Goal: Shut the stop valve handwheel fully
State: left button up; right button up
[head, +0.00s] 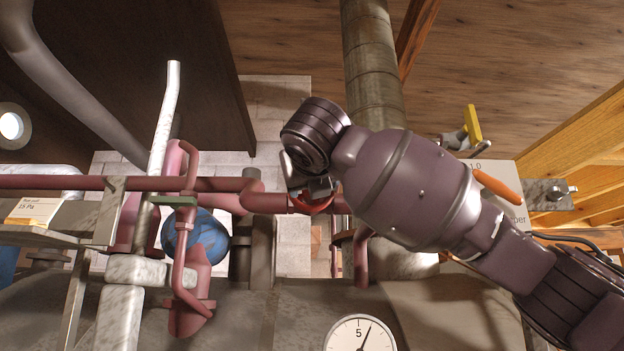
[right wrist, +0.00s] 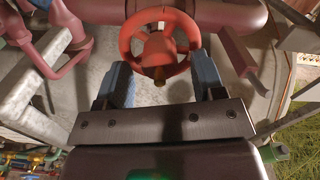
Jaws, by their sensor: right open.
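The red stop valve handwheel (right wrist: 160,33) sits on a dark red pipe in the right wrist view. Its ring, spokes and hub face my right gripper (right wrist: 161,64). The two blue fingers are open, one on each side of the wheel's near part; I cannot tell whether they touch the rim. In the head view, only part of the red handwheel (head: 317,204) shows on the horizontal pipe. My right gripper (head: 312,187) is there too, mostly hidden behind my right wrist. My left gripper is not in view.
The dark red pipe (head: 90,183) runs across the head view. A dial gauge (head: 345,338) is at the bottom. An orange handle (head: 497,187) and a yellow handle (head: 474,125) are at the right. A ribbed duct (head: 372,60) rises behind my right arm.

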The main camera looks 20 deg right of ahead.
jog(key=shift+c, duration=0.2)
jog(key=c, duration=0.9)
